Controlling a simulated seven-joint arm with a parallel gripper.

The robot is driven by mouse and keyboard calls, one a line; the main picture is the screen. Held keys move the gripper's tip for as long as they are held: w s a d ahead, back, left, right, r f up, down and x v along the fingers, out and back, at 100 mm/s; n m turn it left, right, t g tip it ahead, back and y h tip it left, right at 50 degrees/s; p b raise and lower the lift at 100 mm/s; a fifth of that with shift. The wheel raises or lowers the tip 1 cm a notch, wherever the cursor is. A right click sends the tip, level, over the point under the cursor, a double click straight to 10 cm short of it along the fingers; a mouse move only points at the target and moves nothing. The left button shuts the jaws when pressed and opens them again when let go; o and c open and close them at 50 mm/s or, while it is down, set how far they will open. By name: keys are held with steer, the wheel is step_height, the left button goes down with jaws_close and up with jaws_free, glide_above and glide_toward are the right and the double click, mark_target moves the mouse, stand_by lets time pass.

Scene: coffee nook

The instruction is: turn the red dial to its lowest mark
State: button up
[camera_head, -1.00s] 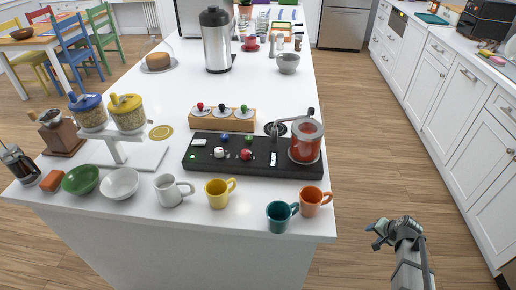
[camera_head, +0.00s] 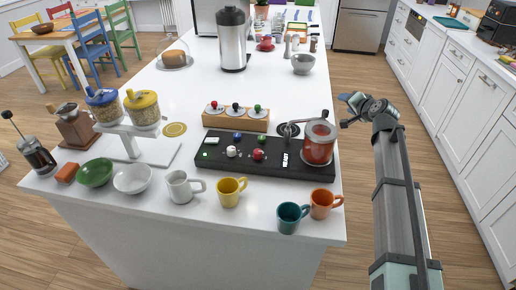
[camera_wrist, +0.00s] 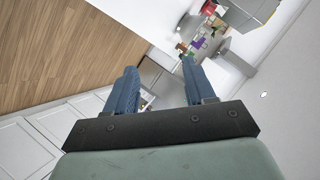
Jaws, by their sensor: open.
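The red dial (camera_head: 258,155) sits on the front part of the black control panel (camera_head: 222,162), between a white knob (camera_head: 232,151) and a small white display. A blue knob (camera_head: 237,137) and a green knob (camera_head: 248,139) are behind it. The dial's marks are too small to read. My gripper (camera_head: 346,109) is in the air to the right of the island, beyond the red canister and well apart from the dial. In the wrist view its two blue fingers (camera_wrist: 158,72) are spread with nothing between them. The dial is not visible there.
A red-filled glass canister (camera_head: 319,144) with a metal crank stands at the panel's right end. Teal (camera_head: 289,219) and orange (camera_head: 321,204) mugs stand at the island's front right edge. A wooden rack (camera_head: 236,120) with several coloured-topped items is behind the panel. The aisle is clear.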

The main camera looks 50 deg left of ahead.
steer(key=s+a+r+y, duration=0.1)
steer(key=s+a+r, duration=0.2)
steer(key=a+r, duration=0.35)
step_height(320, 180, up, 4)
steer(key=m+g+h, duration=0.3)
steer(key=g+h, duration=0.3)
steer(key=h, duration=0.7)
glide_above(258, 151)
step_height(258, 151, down, 13)
steer(key=shift+f, duration=0.1)
jaws_close()
